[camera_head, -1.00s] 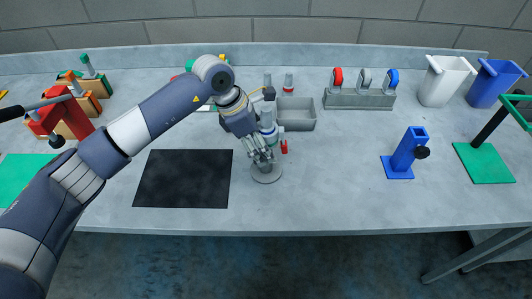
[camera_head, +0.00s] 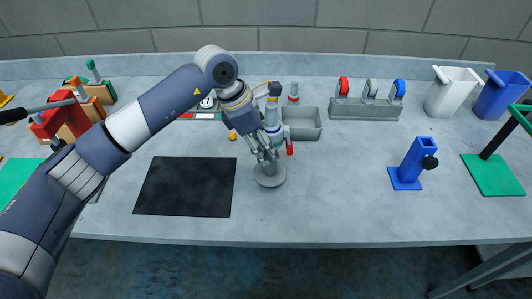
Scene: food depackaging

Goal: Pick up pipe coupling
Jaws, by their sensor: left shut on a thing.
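My left gripper (camera_head: 268,156) reaches in from the upper left and points down just above a round grey base (camera_head: 270,178) on the table. It is shut on a small grey part, seemingly the pipe coupling, which its fingers mostly hide. I cannot tell whether this part still touches the base. A grey-white upright piece with a red-tipped handle (camera_head: 290,148) stands close behind and right of the fingers. My right gripper is not in view.
A black mat (camera_head: 186,187) lies left of the base. Behind are a grey tray (camera_head: 303,124) and a rack (camera_head: 365,109) with red, grey and blue rings. A blue stand (camera_head: 408,166) is at right. The table's front right is clear.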

